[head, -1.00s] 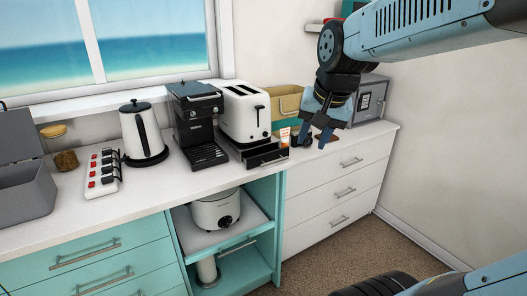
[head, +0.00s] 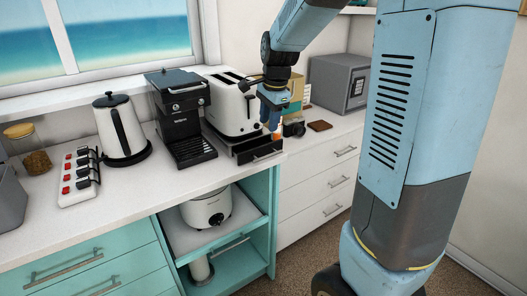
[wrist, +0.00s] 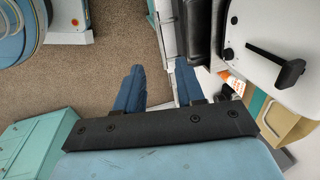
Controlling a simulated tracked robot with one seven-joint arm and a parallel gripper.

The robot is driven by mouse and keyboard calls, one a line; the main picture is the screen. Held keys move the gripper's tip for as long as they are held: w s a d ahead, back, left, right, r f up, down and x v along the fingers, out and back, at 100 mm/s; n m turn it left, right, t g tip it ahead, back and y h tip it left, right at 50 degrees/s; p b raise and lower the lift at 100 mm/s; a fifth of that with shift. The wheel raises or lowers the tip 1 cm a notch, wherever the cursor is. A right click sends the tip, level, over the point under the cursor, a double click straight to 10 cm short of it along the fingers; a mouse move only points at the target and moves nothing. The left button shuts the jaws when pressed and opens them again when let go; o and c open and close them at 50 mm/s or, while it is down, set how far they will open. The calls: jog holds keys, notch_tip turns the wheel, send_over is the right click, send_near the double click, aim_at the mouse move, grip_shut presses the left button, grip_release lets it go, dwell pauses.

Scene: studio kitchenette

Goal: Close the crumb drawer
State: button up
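The white toaster (head: 235,105) stands on the counter, with its lever side showing large in the wrist view (wrist: 270,55). The black crumb drawer (head: 258,150) at its base is pulled out toward the counter's front edge. It shows as a dark strip in the wrist view (wrist: 203,30). My gripper (head: 273,123) points down at the drawer's right end. In the wrist view its two blue fingers (wrist: 160,88) are apart with nothing between them. One finger is close to the drawer's end; I cannot tell whether it touches.
A black coffee machine (head: 183,115) stands left of the toaster, with a kettle (head: 120,130) beyond it. Right of the drawer are a small dark object (head: 294,128), a brown flat piece (head: 320,126) and a grey safe (head: 340,82). The counter's front edge is close to the drawer.

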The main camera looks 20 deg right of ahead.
aim_at(264, 157)
jog(key=f, duration=0.4)
jog(key=w+f, duration=0.1)
jog(key=f, duration=0.3)
jog(key=w+f, duration=0.1)
jog(key=f, duration=0.4)
jog(key=shift+w+a, duration=0.2)
jog(key=shift+a, duration=0.15)
grip_shut()
